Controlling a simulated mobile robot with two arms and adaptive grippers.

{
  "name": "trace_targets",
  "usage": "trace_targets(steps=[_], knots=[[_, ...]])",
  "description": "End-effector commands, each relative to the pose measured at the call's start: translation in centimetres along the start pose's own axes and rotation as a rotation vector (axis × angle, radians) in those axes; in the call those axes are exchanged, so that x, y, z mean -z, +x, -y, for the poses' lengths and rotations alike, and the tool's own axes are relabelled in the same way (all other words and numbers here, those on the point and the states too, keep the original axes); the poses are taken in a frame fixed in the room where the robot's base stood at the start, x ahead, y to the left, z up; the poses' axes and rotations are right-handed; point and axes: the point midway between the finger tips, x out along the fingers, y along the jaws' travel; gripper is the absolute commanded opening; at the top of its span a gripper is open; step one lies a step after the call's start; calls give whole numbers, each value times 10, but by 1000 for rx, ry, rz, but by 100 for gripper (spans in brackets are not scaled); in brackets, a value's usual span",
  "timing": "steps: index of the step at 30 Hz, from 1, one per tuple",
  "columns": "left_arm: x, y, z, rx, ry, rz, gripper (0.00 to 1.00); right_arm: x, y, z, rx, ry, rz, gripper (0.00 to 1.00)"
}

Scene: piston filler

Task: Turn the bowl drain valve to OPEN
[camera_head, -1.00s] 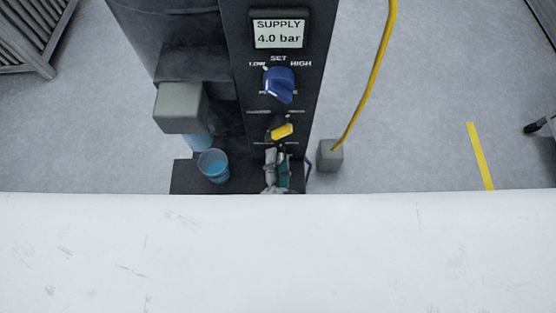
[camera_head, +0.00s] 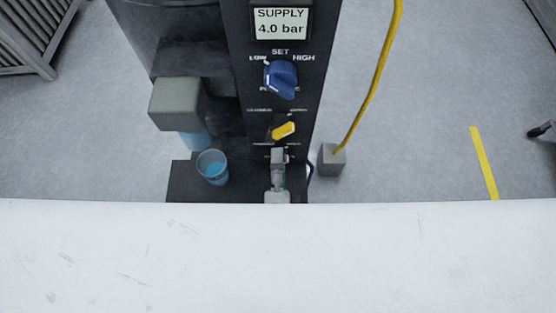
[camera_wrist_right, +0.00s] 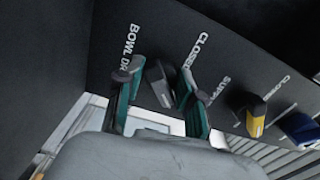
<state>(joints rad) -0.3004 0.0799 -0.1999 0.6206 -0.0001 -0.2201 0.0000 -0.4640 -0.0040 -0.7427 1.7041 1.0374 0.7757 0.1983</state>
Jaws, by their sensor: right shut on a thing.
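The bowl drain valve has a dark grey handle (camera_wrist_right: 164,85) on the black panel, beside the partly hidden lettering "BOWL DR" in the right wrist view. A "CLOSED" label stands to its upper right. My right gripper (camera_wrist_right: 157,80) has its teal fingers on either side of this handle and is shut on it. In the head view my right gripper (camera_head: 279,168) is at the bottom of the panel, below the yellow lever, and hides the valve handle. The OPEN mark is not readable. My left gripper is in neither view.
Above the valve are the yellow lever (camera_head: 284,130), blue knob (camera_head: 281,79) and supply display (camera_head: 281,23) reading 4.0 bar. A blue cup (camera_head: 213,167) stands left of my gripper. A yellow cable runs to a grey block (camera_head: 332,160) at right. A white surface (camera_head: 278,260) fills the foreground.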

Motion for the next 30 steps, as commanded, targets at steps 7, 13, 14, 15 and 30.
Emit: trace_targets(steps=[7, 13, 14, 15, 30], knots=[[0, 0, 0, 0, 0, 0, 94, 0, 0, 1, 0, 8, -3, 3], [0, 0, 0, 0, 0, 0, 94, 0, 0, 1, 0, 7, -2, 51], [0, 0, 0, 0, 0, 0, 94, 0, 0, 1, 0, 7, -2, 56], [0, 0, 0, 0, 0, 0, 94, 0, 0, 1, 0, 6, -2, 62], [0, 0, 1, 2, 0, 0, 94, 0, -24, 0, -3, 4, 0, 62]])
